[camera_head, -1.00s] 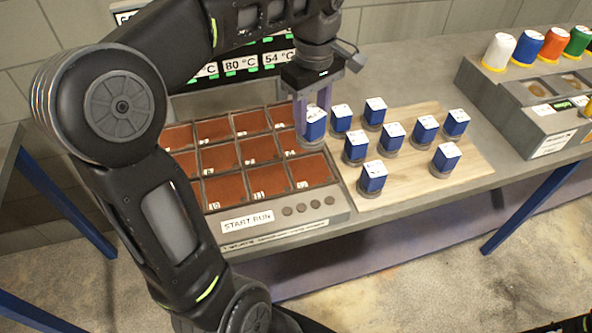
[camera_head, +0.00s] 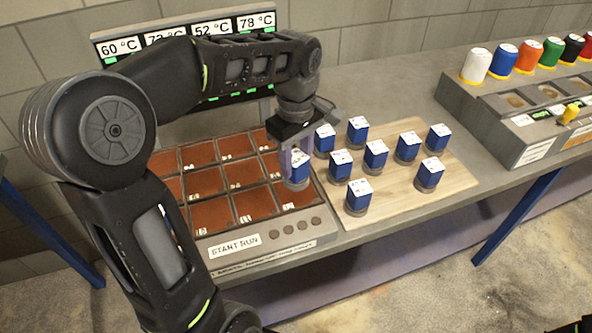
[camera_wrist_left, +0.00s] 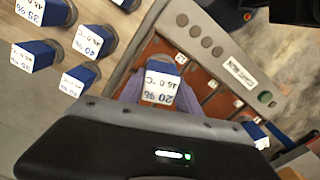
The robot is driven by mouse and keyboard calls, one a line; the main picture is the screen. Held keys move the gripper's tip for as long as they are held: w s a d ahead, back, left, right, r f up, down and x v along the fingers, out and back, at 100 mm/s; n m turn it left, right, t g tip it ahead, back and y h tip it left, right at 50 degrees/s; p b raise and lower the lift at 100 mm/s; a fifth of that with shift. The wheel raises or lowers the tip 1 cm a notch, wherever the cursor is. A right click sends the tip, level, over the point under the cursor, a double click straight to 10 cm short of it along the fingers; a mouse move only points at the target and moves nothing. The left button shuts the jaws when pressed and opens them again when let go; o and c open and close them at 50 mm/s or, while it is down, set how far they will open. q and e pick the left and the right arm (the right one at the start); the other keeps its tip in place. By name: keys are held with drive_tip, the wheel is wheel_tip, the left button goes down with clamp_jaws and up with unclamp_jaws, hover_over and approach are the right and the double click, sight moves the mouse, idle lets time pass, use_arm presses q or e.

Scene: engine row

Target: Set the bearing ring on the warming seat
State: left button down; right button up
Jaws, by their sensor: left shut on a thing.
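My left gripper (camera_head: 297,174) is shut on a blue block (camera_head: 301,171) with a white printed top and a grey round base. It holds the block upright over the front right corner of the tray (camera_head: 330,226); whether the base touches cannot be told. The held block shows in the left wrist view (camera_wrist_left: 160,82), its label reading about 20% and 45.0 °C. The tray has rows of reddish-brown square seats (camera_head: 249,204) with small number labels. No separate bare ring shows; the grey base may be the ring.
Several similar blue blocks (camera_head: 375,155) stand on a wooden board (camera_head: 392,199) right of the tray. Temperature displays (camera_head: 209,33) stand behind it. A grey rack (camera_head: 490,120) with coloured spools (camera_head: 477,66) is at the far right. Open bench lies between board and rack.

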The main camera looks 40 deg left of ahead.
sight(296, 172)
use_arm(q)
wheel_tip(296, 172, down, 4)
drive_tip(key=shift+r, duration=0.25)
drive_tip(key=shift+f, duration=0.1)
drive_tip(key=shift+f, duration=0.2)
drive_tip(key=c, duration=0.8)
unclamp_jaws()
drive_tip(key=shift+c, duration=0.2)
drive_tip(key=shift+r, duration=0.2)
